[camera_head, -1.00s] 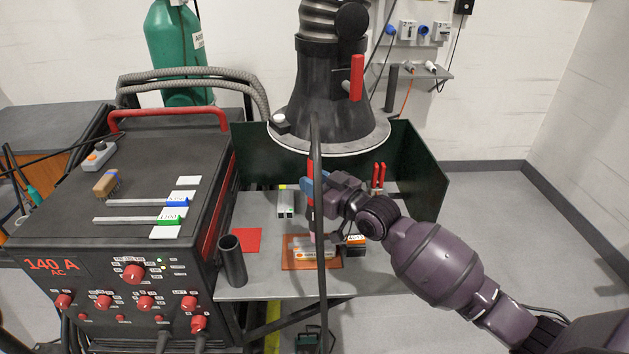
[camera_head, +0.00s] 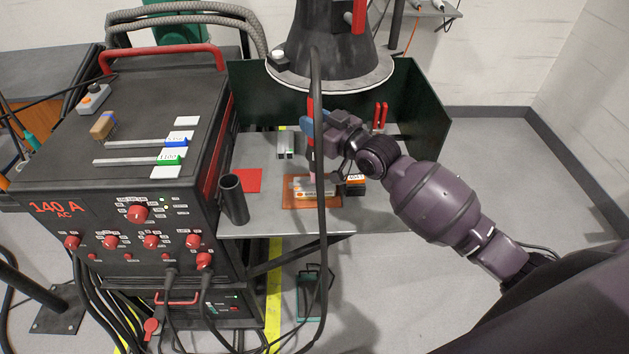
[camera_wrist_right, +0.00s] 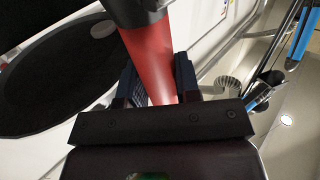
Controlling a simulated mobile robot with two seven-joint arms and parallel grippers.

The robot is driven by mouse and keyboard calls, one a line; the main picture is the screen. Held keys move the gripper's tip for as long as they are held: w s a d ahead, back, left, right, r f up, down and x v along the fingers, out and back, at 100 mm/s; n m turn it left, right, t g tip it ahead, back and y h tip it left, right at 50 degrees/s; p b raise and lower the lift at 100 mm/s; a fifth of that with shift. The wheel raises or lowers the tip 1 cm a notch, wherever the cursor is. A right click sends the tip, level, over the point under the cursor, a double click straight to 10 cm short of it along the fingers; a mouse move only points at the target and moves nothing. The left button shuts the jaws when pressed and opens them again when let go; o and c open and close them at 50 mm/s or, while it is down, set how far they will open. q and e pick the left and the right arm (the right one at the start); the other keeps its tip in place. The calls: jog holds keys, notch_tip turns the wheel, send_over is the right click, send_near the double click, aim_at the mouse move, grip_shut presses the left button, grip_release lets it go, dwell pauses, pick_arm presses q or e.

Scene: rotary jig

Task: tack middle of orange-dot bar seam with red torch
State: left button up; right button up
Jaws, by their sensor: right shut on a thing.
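My right gripper (camera_head: 314,132) is shut on the red torch (camera_head: 311,110), which stands roughly upright over the welding table. In the right wrist view the torch's red body (camera_wrist_right: 152,62) sits between the two dark fingers. The torch's lower end is above the orange plate (camera_head: 296,204), where silvery bars (camera_head: 300,187) lie; a black cable hangs in front and hides part of them. I cannot make out an orange dot or whether the tip touches a bar. Another pair of metal bars (camera_head: 285,144) stands further back on the table. My left gripper is not in view.
A dark fume hood (camera_head: 330,60) hangs close above the torch. A dark upright tube (camera_head: 233,198) and a red square (camera_head: 248,180) are left of the plate. The welding machine (camera_head: 110,215) stands at left; green screens (camera_head: 425,110) close the table's back and right.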

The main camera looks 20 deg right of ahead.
jog(key=shift+f, duration=0.3)
dwell(0.9)
jog(key=shift+r+p, duration=0.2)
jog(key=shift+p, duration=0.2)
dwell(1.7)
jog(key=shift+r+p, duration=0.65)
jog(key=shift+p, duration=0.1)
dwell(4.0)
